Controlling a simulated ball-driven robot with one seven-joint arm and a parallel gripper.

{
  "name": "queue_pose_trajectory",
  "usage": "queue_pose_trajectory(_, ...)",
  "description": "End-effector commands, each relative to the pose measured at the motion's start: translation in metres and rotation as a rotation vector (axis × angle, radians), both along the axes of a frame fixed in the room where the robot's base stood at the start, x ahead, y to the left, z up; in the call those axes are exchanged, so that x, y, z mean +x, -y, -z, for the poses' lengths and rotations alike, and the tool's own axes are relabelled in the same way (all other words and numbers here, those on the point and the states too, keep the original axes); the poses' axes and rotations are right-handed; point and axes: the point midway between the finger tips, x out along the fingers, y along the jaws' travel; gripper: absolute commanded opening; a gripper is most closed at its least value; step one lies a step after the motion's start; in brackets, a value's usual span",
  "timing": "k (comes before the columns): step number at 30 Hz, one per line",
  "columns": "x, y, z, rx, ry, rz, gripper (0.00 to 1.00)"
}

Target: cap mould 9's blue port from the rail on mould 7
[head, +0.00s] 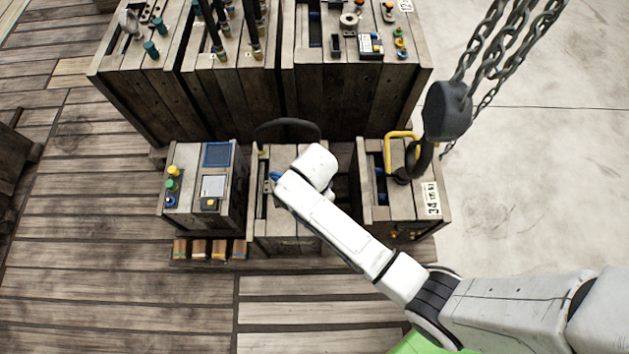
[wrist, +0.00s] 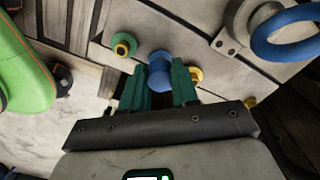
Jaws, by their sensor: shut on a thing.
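My gripper (wrist: 158,84), with green fingers, is shut on a small blue cap (wrist: 160,62) in the wrist view. The cap is close to a pale wooden mould face (wrist: 205,50); I cannot tell whether it touches or sits on a port. A green fitting with an orange centre (wrist: 124,45) is left of it, and a yellow fitting (wrist: 195,75) is right of it, partly behind a finger. In the head view my wrist covers the middle front mould (head: 284,240) and hides the fingers. No mould number is readable.
The left front mould (head: 232,185) carries yellow, green and blue knobs. The right front mould (head: 400,206) has a yellow handle (head: 388,150) with a chain hook (head: 424,155) beside it. Larger moulds (head: 350,98) stand behind. A blue ring (wrist: 285,35) shows upper right in the wrist view.

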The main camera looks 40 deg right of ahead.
Motion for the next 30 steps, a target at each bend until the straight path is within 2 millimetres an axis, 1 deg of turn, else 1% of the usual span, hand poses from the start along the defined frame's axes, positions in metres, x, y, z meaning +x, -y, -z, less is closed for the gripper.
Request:
queue_pose_trajectory(17,0.0001,0.0,0.0022,0.0,0.0,0.0,0.01)
queue_pose_trajectory(30,0.0002,0.0,0.0095,0.0,0.0,0.0,0.01)
